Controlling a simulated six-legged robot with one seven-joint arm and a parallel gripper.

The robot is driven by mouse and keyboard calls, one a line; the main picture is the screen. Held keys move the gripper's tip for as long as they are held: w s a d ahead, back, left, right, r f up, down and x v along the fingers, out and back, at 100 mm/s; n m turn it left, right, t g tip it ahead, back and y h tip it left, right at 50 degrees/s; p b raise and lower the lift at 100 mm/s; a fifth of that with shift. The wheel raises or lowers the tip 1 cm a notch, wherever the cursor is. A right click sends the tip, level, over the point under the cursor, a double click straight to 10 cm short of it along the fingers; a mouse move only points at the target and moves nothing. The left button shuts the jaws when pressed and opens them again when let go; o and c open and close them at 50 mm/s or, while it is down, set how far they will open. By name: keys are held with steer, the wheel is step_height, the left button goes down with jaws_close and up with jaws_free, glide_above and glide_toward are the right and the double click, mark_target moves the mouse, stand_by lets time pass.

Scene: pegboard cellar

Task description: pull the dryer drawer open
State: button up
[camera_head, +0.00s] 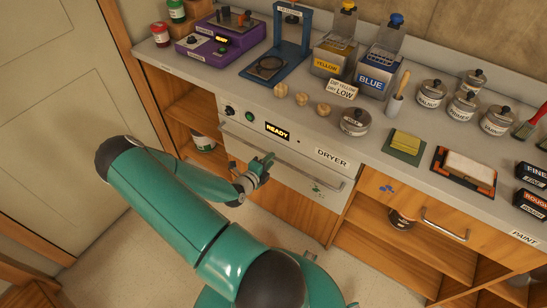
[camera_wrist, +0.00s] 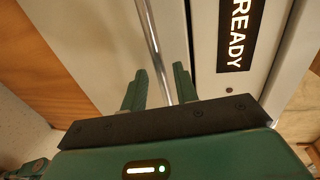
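The dryer (camera_head: 332,158) is a pale built-in unit under the counter, with a lit READY display (camera_head: 277,131) that also shows in the wrist view (camera_wrist: 238,35). Its drawer front looks closed and flush. A long thin metal bar handle (camera_head: 312,172) runs across it. My gripper (camera_head: 266,160) is at the left half of this handle. In the wrist view, the bar (camera_wrist: 152,40) passes between the two green fingers of my gripper (camera_wrist: 160,80). The fingers are apart, with a visible gap on the left side of the bar. Contact on the right side is unclear.
Open wooden shelves flank the dryer, with a PAINT drawer handle (camera_head: 445,225) at right. Bare floor (camera_head: 110,255) lies in front at left.

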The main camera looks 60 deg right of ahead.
steer(key=shift+x, duration=1.65)
jaws_close()
steer(key=shift+a, duration=0.1)
